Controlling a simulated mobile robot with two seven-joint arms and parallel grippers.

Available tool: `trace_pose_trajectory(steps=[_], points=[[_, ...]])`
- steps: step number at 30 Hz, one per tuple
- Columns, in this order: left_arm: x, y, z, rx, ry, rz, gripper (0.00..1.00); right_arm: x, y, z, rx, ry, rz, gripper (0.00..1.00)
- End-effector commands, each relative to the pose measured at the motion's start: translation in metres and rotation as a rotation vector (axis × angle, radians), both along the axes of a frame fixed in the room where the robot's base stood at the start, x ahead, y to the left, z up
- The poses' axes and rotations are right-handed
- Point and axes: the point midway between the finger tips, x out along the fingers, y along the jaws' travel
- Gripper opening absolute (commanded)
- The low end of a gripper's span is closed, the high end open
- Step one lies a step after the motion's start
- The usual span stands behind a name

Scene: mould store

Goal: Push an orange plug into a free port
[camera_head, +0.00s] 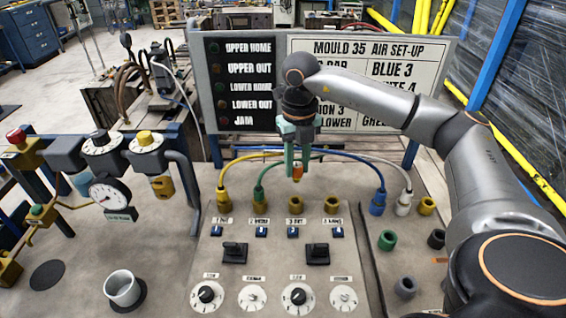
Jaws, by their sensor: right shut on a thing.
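My right gripper (297,163) reaches in from the right and points down above the panel. It is shut on a small orange plug (297,173), which hangs between the fingertips, clear of the panel. Below it are two brass ports with no hose in them: the third port (294,204) and the fourth port (331,205) of the row. The third is almost straight below the plug. The first port holds a yellow hose end (222,198) and the second a green hose end (258,199). My left gripper is not in view.
Yellow, green, blue and white hoses arch behind the row. A blue plug (378,203) and a white plug (403,204) stand to the right. Switches and dials fill the front panel. A white cup (122,288) stands left. A sign board (225,125) rises behind.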

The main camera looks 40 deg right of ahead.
Motion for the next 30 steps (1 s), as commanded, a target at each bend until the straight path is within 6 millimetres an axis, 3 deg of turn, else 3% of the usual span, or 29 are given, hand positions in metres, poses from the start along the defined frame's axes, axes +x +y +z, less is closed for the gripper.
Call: trace_pose_trajectory(steps=[8, 18, 30], points=[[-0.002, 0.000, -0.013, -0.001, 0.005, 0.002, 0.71, 0.000, -0.001, -0.013, 0.000, 0.000, -0.001, 0.00], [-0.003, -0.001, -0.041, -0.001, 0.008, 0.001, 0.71, -0.001, -0.001, -0.045, 0.001, 0.000, -0.001, 0.00], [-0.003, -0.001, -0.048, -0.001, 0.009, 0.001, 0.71, 0.000, -0.001, -0.058, 0.001, 0.000, -0.001, 0.00]])
